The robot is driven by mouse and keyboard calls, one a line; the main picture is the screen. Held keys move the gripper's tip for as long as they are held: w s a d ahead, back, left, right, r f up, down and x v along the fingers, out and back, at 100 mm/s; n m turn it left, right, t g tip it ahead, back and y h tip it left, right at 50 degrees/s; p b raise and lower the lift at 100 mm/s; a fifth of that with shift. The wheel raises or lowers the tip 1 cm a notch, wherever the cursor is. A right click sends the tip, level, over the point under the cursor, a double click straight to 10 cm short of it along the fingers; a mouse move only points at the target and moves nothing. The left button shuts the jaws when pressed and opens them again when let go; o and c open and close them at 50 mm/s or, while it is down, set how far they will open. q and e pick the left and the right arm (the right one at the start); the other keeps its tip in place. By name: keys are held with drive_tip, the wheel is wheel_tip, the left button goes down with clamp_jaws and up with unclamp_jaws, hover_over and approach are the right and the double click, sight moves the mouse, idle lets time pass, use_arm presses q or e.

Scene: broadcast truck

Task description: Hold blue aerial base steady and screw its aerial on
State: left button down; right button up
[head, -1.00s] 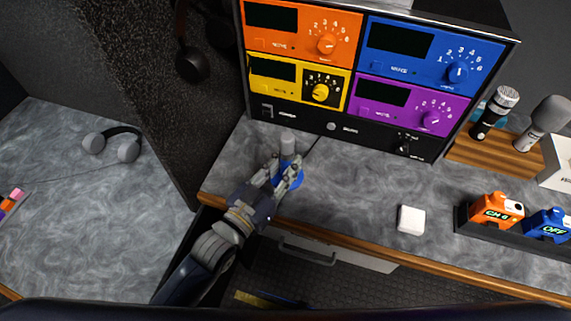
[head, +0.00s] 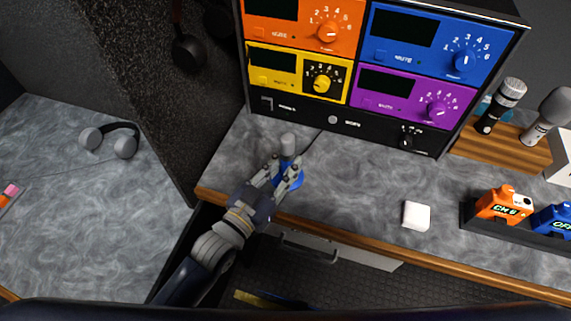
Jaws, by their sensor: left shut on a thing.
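The blue aerial base (head: 295,179) stands upright on the grey counter, below the rack's left part. It has a round blue foot and a pale grey cylinder (head: 288,143) on top. I cannot tell whether this cylinder is part of the base or a separate piece. My left gripper (head: 285,173) comes in from the lower left and is shut on the base, its fingers either side of the blue body. The fingers hide part of it. No aerial is clearly recognisable. My right gripper is not in view.
A rack with orange, blue, yellow and purple units (head: 360,65) stands behind. A white block (head: 416,215), an orange pack (head: 503,204) and a blue pack (head: 553,219) are to the right.

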use_arm(q)
drive_tip(key=shift+f, duration=0.3)
drive_tip(key=c, duration=1.3)
unclamp_jaws()
drive_tip(key=shift+f, duration=0.1)
drive_tip(key=v, duration=1.2)
